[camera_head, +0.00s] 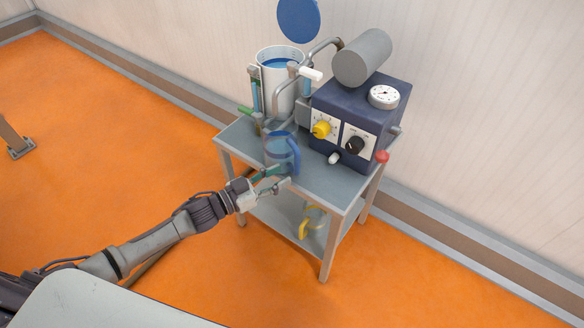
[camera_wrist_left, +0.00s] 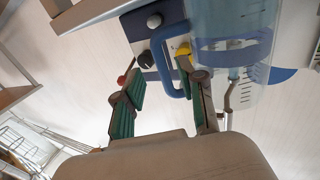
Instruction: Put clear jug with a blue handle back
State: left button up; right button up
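The clear jug with a blue handle (camera_head: 279,150) stands upright on the grey table top, in front of the tall clear cylinder. In the left wrist view the jug (camera_wrist_left: 235,45) fills the upper right, with its blue handle (camera_wrist_left: 162,68) on its left side. My left gripper (camera_head: 268,181) is at the table's front edge, just in front of the jug. In the left wrist view its two green-padded fingers (camera_wrist_left: 160,92) are spread apart, with the handle showing between their tips. I cannot tell whether a finger touches it. My right gripper is in neither view.
A dark blue machine (camera_head: 357,118) with yellow and black knobs and a gauge stands right of the jug. A tall clear cylinder (camera_head: 279,85) with pipes stands behind. A yellow-handled jug (camera_head: 311,222) is on the lower shelf. The table's front right corner (camera_head: 335,192) is clear.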

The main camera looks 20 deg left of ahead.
pick_arm(q)
jog(key=v, duration=0.6)
jog(key=s+f+n+g+y, duration=0.1)
jog(key=s+f+n+y, duration=0.2)
jog(key=f+y, duration=0.3)
jog(key=s+f+n+g+y, duration=0.1)
jog(key=s+f+n+y, duration=0.15)
jog(key=f, duration=0.55)
jog(key=s+d+f+g+y, duration=0.1)
jog(key=s+f+g, duration=0.3)
jog(key=s, duration=0.4)
jog(key=s+d+f+g+y, duration=0.1)
jog(key=s+f+g, duration=0.3)
jog(key=s, duration=0.5)
jog(key=shift+s+f+n+g+y, duration=0.25)
jog(key=shift+n+g+y, duration=0.1)
jog(key=shift+g+y, duration=0.2)
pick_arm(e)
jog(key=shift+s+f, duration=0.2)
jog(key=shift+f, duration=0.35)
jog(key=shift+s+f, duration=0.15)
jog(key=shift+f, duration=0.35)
pick_arm(q)
jog(key=shift+d+p, duration=0.1)
jog(key=shift+p, duration=0.2)
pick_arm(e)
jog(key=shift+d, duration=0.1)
